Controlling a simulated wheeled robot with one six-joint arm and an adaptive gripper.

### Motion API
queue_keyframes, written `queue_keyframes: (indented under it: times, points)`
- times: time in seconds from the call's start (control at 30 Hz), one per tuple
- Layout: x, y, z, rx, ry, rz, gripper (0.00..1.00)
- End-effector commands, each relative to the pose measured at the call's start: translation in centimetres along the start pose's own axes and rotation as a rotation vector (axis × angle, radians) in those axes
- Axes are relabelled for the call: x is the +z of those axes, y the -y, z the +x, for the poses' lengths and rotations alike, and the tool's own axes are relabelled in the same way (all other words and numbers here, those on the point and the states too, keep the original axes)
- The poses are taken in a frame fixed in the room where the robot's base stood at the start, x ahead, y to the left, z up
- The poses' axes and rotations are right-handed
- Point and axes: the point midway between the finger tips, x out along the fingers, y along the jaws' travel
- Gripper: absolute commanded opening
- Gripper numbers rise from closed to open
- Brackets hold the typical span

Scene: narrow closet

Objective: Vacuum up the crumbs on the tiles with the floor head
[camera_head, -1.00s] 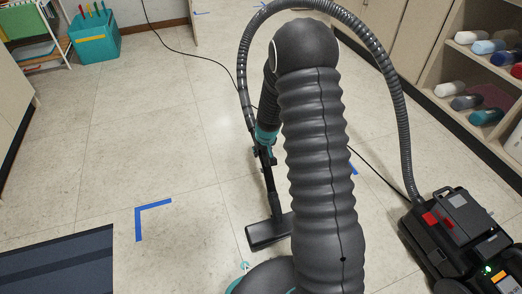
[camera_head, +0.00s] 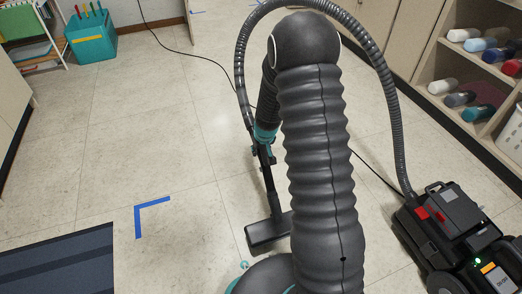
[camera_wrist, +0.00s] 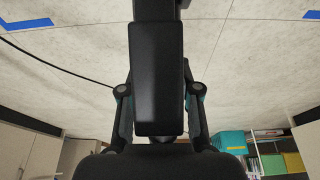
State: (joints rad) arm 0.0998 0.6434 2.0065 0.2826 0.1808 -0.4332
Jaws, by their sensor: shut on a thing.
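The floor head (camera_head: 266,232) is a dark flat nozzle lying on the tiles in the head view, partly hidden by my arm. A thin dark wand (camera_head: 270,190) rises from it to my gripper (camera_head: 264,152). In the wrist view my gripper (camera_wrist: 158,112) has its two fingers on either side of a dark wand part (camera_wrist: 157,70), shut on it. A ribbed grey hose (camera_head: 388,85) arches from the wand to the black vacuum body (camera_head: 450,225) at the right. I cannot make out crumbs on the pale tiles (camera_head: 130,125).
A blue tape corner (camera_head: 140,214) marks the floor left of the floor head. A dark mat (camera_head: 60,268) lies at lower left. A teal box (camera_head: 92,40) stands at the back left. A black cord (camera_head: 190,52) crosses the floor.

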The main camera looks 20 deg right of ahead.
Motion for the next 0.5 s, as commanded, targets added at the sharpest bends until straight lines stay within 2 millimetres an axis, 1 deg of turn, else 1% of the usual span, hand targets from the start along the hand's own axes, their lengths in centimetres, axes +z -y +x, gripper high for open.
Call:
queue_keyframes:
  times: [0.03, 0.5]
  points:
    - [-0.2, -0.1, -0.5, 0.000, -0.001, 0.001, 0.00]
    - [-0.9, -0.2, -2.8, 0.001, 0.000, 0.004, 0.00]
